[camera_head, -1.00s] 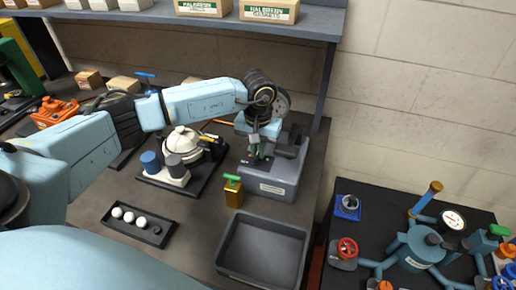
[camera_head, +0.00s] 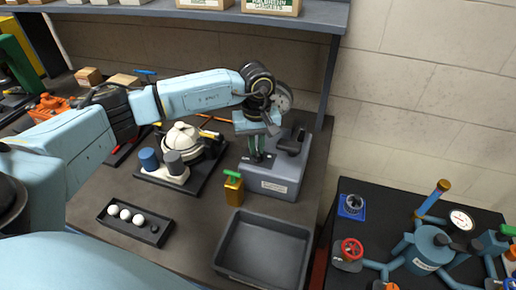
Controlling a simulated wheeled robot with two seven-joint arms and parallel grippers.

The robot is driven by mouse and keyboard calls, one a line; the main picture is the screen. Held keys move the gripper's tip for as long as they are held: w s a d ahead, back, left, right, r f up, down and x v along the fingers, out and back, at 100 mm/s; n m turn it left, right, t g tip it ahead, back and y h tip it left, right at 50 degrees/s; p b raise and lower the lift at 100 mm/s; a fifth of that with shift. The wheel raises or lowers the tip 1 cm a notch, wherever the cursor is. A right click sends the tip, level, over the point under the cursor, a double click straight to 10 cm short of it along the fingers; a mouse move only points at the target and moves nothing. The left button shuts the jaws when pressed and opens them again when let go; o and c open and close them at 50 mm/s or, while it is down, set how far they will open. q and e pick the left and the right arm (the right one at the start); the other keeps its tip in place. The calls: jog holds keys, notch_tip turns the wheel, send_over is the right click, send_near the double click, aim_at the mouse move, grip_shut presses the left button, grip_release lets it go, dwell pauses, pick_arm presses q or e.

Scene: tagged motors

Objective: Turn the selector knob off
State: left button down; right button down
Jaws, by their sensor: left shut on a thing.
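A grey box (camera_head: 284,180) stands near the back right of the bench, with a dark lever-like part (camera_head: 291,142) on its top right. My left gripper (camera_head: 257,156) points down at the left part of the box top and is shut on a small part there, which I take to be the selector knob. The fingers and wrist hide the knob, so its angle cannot be seen. My right gripper is not in view.
An empty dark tray (camera_head: 232,274) lies at the front, and a white round-topped motor unit (camera_head: 183,138) stands to the left. A black table (camera_head: 352,187) with blue pipework and valves is at right.

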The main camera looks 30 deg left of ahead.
pick_arm(q)
jog(key=n, duration=0.2)
jog(key=n+b, duration=0.1)
jog(key=n, duration=0.1)
jog(key=n+b, duration=0.1)
jog(key=n, duration=0.1)
jog(key=shift+s+a+n, duration=0.25)
jog(key=shift+s+n, duration=0.05)
jog(key=shift+s, duration=0.05)
jog(key=n, duration=0.3)
jog(key=n+b, duration=0.1)
jog(key=n, duration=0.1)
jog(key=shift+s, duration=0.35)
jog(key=shift+n, duration=0.4)
jog(key=c, duration=1.5)
grip_release()
notch_tip(320, 180, up, 14)
jog(key=shift+f+b, duration=0.25)
jog(key=shift+b, duration=0.1)
jog(key=shift+r, duration=0.1)
